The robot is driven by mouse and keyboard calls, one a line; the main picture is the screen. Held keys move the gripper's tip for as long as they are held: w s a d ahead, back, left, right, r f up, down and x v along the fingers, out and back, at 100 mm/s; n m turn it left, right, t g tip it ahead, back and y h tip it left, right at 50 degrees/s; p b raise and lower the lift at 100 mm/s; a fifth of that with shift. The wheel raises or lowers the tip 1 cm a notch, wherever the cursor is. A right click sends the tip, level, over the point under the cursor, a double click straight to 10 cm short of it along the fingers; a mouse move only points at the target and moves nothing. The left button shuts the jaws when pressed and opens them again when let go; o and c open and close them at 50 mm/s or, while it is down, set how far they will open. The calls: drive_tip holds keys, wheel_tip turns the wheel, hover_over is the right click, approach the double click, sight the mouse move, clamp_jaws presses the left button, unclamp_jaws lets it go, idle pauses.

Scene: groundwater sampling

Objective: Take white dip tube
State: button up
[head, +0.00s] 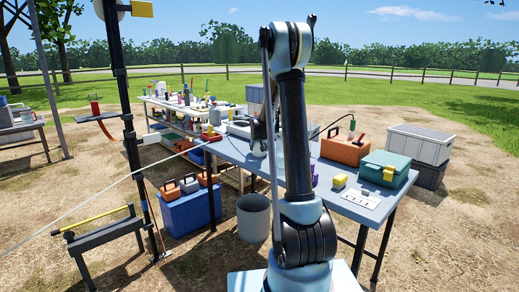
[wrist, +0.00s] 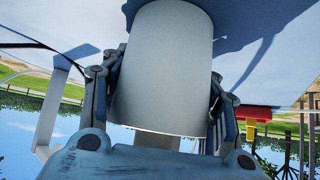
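A white cylinder, which looks like the white dip tube (wrist: 165,70), fills the middle of the wrist view. Its far end meets the blue table top, and its near rim is close to my gripper's palm. My gripper (wrist: 165,88) has one finger on each side of it, close against its edges; whether the fingers press on it I cannot tell. In the head view my gripper (head: 262,134) is mostly hidden behind my arm, above the blue table (head: 345,204). A pale piece of the tube (head: 259,149) may show beside the arm there.
An orange case (head: 345,152) and a green case (head: 385,172) stand on the table's right, with a yellow block (head: 340,181) nearby. A grey bin (head: 253,218) and a blue crate (head: 187,212) stand on the ground in front. A dark post (head: 128,120) rises at left.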

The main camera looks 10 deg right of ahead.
drive_tip(key=shift+o, duration=0.9)
